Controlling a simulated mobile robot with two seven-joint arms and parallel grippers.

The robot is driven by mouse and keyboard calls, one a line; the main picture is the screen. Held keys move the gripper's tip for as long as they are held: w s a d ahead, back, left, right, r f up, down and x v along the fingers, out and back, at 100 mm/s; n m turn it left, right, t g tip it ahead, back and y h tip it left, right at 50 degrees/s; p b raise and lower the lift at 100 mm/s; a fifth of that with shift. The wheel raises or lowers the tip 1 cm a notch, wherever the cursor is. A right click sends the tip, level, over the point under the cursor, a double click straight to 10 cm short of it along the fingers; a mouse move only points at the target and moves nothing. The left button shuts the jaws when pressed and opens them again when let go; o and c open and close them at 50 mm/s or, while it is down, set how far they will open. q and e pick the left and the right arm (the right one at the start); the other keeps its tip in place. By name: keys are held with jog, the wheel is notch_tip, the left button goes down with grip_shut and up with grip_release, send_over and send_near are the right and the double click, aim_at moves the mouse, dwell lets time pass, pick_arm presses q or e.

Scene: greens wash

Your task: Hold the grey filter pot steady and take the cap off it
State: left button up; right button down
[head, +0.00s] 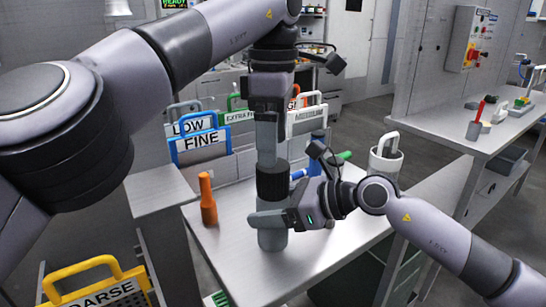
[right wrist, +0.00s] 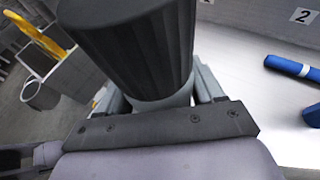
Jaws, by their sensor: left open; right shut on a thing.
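The grey filter pot (head: 272,240) stands upright near the front of the table, with its black ribbed cap (head: 273,184) on top. My right gripper (head: 268,218) is shut on the pot's body, below the cap. In the right wrist view the cap (right wrist: 140,40) fills the upper middle, with a strip of the grey pot (right wrist: 165,103) under it between the fingers. My left gripper (head: 268,160) is open and points straight down over the cap. Its fingers are seen edge-on, so I cannot tell whether they touch the cap.
An orange bottle (head: 208,200) stands left of the pot. Blue-framed FINE (head: 199,146) and other labelled holders stand behind. A white handled container (head: 386,163) is at the right, beyond my right arm. A blue tube (right wrist: 292,66) lies on the table. A yellow-handled COARSE holder (head: 100,290) is at the lower left.

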aim_at(273, 176)
pick_arm(q)
jog(key=shift+f, duration=3.85)
jog(key=c, duration=1.1)
jog(key=shift+o, duration=0.2)
jog(key=shift+n, duration=1.7)
jog(key=o, duration=1.2)
jog(key=shift+c, duration=0.2)
jog(key=shift+r, duration=0.15)
